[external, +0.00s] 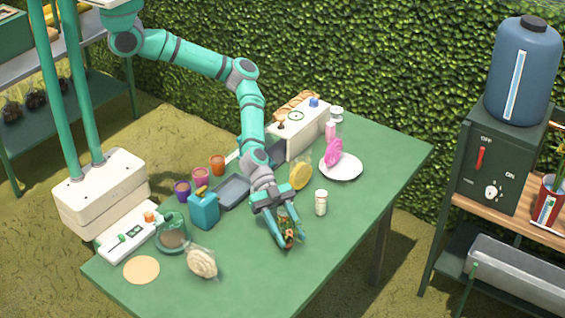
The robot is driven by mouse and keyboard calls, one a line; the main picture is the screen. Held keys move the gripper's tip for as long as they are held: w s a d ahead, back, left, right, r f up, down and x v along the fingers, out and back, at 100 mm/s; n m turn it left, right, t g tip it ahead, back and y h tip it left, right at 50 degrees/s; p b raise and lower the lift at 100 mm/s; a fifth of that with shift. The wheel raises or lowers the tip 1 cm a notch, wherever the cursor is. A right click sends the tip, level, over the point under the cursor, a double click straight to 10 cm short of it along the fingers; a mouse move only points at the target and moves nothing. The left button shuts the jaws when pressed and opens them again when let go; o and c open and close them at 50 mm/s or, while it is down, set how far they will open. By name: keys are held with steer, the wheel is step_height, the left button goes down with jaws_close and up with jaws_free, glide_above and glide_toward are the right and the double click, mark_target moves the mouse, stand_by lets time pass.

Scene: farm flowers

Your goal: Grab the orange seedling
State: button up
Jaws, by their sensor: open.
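My gripper (289,242) points down over the front middle of the green table (345,235), its two fingers apart. Between the fingers is a small green and orange-brown thing (284,217) that looks like the orange seedling. The fingers and wrist partly hide it, and I cannot tell whether either finger touches it.
A white jar (321,203) stands close right of my gripper. A yellow round item (301,176), a white plate (341,166) and a blue can (204,210) are nearby. Orange, pink and purple cups (201,177) stand left. The table's right side is clear.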

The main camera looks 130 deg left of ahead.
steer(key=shift+x, duration=1.4)
steer(key=shift+f, duration=0.1)
jaws_close()
steer(key=shift+r, duration=0.2)
